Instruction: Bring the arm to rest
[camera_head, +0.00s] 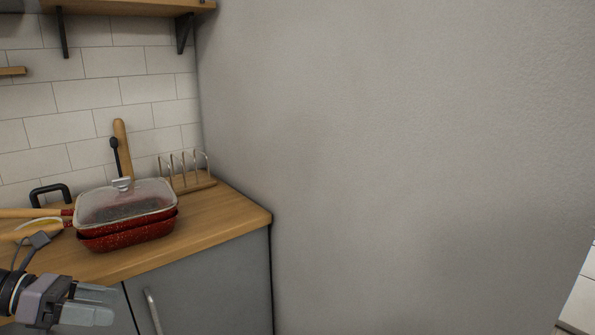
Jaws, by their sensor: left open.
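My left gripper (98,304) is at the lower left of the head view, in front of the grey cabinet and below the counter edge. Its fingers point right and are apart, with nothing seen between them. Only the gripper and a bit of the wrist show; the rest of the left arm is out of the picture. My right gripper is not in view.
A wooden counter (222,228) holds red pans (128,236) with a glass lid (125,203), handles pointing left, and a rack (187,180). Below is a grey cabinet (215,285) with a handle (153,312). A bare grey wall (400,150) fills the right.

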